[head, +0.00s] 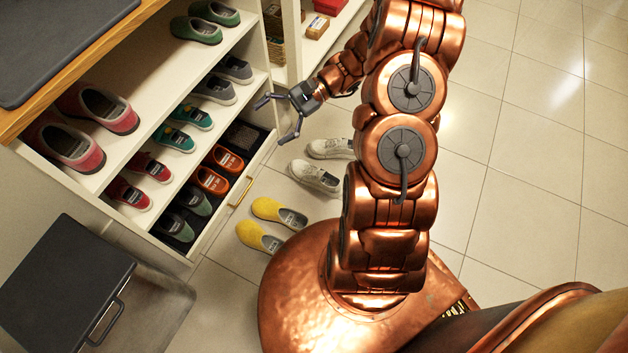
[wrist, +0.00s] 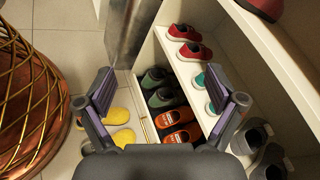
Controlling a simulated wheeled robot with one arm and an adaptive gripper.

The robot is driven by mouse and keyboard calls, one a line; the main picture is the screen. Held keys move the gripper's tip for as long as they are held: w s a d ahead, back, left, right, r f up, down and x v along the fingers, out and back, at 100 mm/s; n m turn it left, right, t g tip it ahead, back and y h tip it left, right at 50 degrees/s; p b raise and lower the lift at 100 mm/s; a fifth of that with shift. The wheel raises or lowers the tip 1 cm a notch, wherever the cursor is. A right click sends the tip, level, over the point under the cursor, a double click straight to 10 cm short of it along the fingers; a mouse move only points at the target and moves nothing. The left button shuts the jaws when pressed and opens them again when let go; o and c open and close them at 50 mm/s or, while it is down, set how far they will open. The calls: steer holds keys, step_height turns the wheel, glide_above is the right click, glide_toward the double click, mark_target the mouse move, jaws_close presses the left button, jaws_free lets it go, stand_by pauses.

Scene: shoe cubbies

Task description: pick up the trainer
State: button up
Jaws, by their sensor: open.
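Several pairs of shoes are in view, and I cannot tell for sure which one is the trainer. A white laced pair stands on the floor, a near shoe (head: 316,177) and a far shoe (head: 331,148). Orange shoes (head: 212,180) with pale labels lie in the pulled-out drawer, beside dark green shoes (head: 192,199); both pairs show in the wrist view, the orange shoe (wrist: 176,117) and the green shoe (wrist: 163,98). My gripper (head: 276,121) is open and empty, above the drawer's far end. Its fingers (wrist: 165,95) frame the drawer and shelf in the wrist view.
The shelves hold teal shoes (head: 174,138), red shoes (head: 129,194), grey shoes (head: 214,90) and larger pink shoes (head: 72,146). Yellow shoes (head: 279,213) stand on the floor before the drawer. A dark lidded bin (head: 62,290) stands at lower left. Tiled floor (head: 530,150) is clear at right.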

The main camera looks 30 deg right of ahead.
steer(key=w+d+f+m+t+y+b, duration=0.1)
steer(key=w+d+f+m+t+b, duration=0.2)
steer(key=f, duration=0.5)
steer(key=w+d+f+m+t+b, duration=0.1)
steer(key=d+f+m+t+b, duration=0.15)
steer(key=d+f, duration=0.35)
steer(key=m+t+h+b, duration=0.5)
steer(key=m+t+b, duration=0.4)
steer(key=b, duration=0.2)
glide_above(339, 189)
steer(key=x, duration=0.4)
step_height(339, 189, down, 28)
steer(key=s+d+f+m+h+b, duration=0.1)
steer(key=f, duration=0.2)
steer(key=s+d+f+m+t+h+b, duration=0.1)
steer(key=s+f, duration=0.1)
steer(key=f, duration=0.2)
steer(key=s+d+f+m+h+b, duration=0.1)
steer(key=f+m, duration=0.1)
steer(key=f, duration=0.2)
steer(key=shift+s+f+t+h, duration=0.15)
steer(key=shift+s+t+h, duration=0.05)
steer(key=shift+t+h, duration=0.15)
steer(key=shift+f, duration=0.1)
steer(key=shift+d+p+x, duration=0.15)
steer(key=shift+p+x, duration=0.05)
steer(key=shift+x, duration=1.7)
steer(key=shift+d+p+x, duration=0.15)
steer(key=shift+p+x, duration=0.05)
steer(key=shift+x, duration=1.75)
